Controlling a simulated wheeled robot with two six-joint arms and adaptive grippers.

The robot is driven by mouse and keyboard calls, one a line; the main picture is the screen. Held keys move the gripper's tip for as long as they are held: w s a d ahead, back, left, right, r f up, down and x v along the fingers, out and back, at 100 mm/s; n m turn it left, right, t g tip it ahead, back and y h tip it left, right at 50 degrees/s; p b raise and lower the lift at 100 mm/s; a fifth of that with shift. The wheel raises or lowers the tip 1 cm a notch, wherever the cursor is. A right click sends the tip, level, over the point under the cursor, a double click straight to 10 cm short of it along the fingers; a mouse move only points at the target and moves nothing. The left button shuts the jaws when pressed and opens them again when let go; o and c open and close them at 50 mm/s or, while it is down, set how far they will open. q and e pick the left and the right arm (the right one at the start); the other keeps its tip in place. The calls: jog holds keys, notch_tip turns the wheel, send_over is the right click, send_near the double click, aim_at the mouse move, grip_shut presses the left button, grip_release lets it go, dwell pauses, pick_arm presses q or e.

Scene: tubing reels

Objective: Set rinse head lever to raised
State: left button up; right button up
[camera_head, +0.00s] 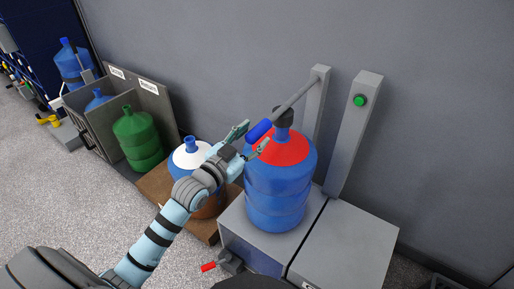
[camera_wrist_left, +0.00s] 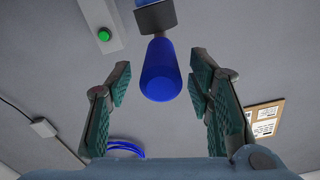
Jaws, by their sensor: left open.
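The rinse head lever is a grey bar (camera_head: 296,94) hinged on a grey post. It slopes down to the left and ends in a blue handle (camera_head: 258,131). A dark rinse head (camera_head: 284,117) hangs from the bar at the neck of a blue bottle (camera_head: 277,190) with a red top. My left gripper (camera_head: 250,139) is open at the handle, one finger on each side of it. In the left wrist view the blue handle (camera_wrist_left: 161,72) lies between the spread fingers, with gaps on both sides. My right gripper does not show.
The bottle stands on a grey cabinet (camera_head: 340,245) with a red-tipped valve (camera_head: 209,266) at its front. A second post (camera_head: 352,135) bears a green button (camera_head: 360,100). A white-topped bottle (camera_head: 187,158) stands left on a brown base.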

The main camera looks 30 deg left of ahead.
pick_arm(q)
jog(key=shift+w+d+b, duration=0.15)
jog(key=shift+w+b, duration=0.35)
jog(key=shift+w, duration=0.75)
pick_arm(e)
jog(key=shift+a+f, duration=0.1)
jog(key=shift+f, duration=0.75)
pick_arm(q)
grip_shut()
jog(key=shift+r, duration=0.1)
